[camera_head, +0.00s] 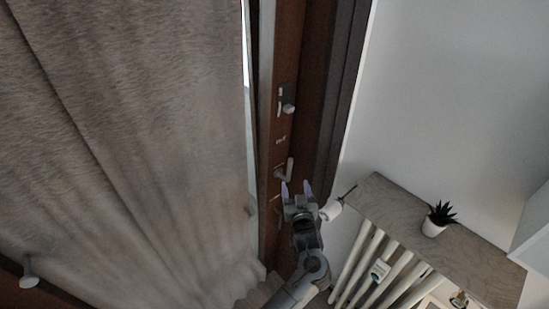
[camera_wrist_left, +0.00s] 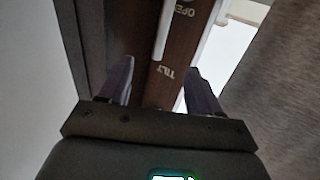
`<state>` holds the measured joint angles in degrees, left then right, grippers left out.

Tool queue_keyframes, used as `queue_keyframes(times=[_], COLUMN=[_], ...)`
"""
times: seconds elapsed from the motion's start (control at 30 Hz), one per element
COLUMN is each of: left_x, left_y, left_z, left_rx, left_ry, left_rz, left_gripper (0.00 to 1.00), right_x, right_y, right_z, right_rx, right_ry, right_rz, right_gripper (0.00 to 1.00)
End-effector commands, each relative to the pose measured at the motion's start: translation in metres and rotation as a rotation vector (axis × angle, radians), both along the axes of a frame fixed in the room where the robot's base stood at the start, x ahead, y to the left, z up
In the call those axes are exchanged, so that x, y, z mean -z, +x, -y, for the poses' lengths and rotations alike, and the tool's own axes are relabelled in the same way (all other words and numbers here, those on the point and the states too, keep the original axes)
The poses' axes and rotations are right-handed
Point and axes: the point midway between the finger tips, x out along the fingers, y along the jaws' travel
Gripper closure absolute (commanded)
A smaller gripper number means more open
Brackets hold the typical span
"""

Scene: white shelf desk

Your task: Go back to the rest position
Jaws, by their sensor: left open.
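My left gripper (camera_head: 297,189) is open and empty, with its two fingers pointing up in the head view. In the left wrist view, the open fingers (camera_wrist_left: 161,80) stand apart in front of the brown frame (camera_wrist_left: 150,75), which carries the words "TILT" and "OPE". Part of a pale handle (camera_wrist_left: 163,35) shows beyond them, apart from the fingers. My right gripper is not in view.
A grey curtain (camera_head: 140,130) fills the left side. To the right, a shelf (camera_head: 390,205) above a white radiator (camera_head: 395,272) holds a potted plant (camera_head: 435,222). A white cylindrical thing (camera_head: 331,210) is close to the right of my left gripper. The white wall (camera_head: 450,90) is bare.

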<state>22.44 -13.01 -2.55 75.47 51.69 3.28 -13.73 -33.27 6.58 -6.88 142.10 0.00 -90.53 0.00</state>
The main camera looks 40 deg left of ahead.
Motion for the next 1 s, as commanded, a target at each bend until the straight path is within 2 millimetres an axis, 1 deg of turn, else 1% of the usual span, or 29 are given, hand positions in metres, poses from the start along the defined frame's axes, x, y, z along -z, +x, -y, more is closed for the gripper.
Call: queue_keyframes(times=[0.27,0.37,0.47,0.57,0.67,0.77,0.8,0.87,0.9,0.97,1.0], left_x=[0.000,0.003,0.011,0.022,0.034,0.041,0.043,0.043,0.042,0.039,0.036], left_y=[0.000,-0.003,-0.010,-0.026,-0.054,-0.096,-0.118,-0.153,-0.178,-0.217,-0.241], left_z=[0.000,-0.001,-0.002,0.000,0.011,0.032,0.042,0.057,0.067,0.079,0.086], left_rx=[0.001,0.018,0.067,0.155,0.280,0.424,0.479,0.557,0.602,0.662,0.693], left_ry=[-0.001,-0.017,-0.063,-0.137,-0.225,-0.305,-0.331,-0.363,-0.379,-0.393,-0.399], left_rz=[-0.001,-0.013,-0.046,-0.109,-0.216,-0.368,-0.440,-0.555,-0.634,-0.753,-0.827], left_gripper=[0.36,0.36,0.36,0.36,0.36,0.36,0.36,0.36,0.36,0.36,0.36], right_x=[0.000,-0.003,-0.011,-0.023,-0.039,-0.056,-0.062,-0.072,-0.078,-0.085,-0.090], right_y=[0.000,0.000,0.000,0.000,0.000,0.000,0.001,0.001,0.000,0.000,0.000], right_z=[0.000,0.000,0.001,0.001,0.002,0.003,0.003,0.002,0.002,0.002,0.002], right_rx=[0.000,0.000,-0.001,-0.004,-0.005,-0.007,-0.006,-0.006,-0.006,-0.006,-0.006], right_ry=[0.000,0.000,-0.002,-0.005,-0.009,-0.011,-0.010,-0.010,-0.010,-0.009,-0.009], right_rz=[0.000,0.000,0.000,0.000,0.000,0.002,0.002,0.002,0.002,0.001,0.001], right_gripper=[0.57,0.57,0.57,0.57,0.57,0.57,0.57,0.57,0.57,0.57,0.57])
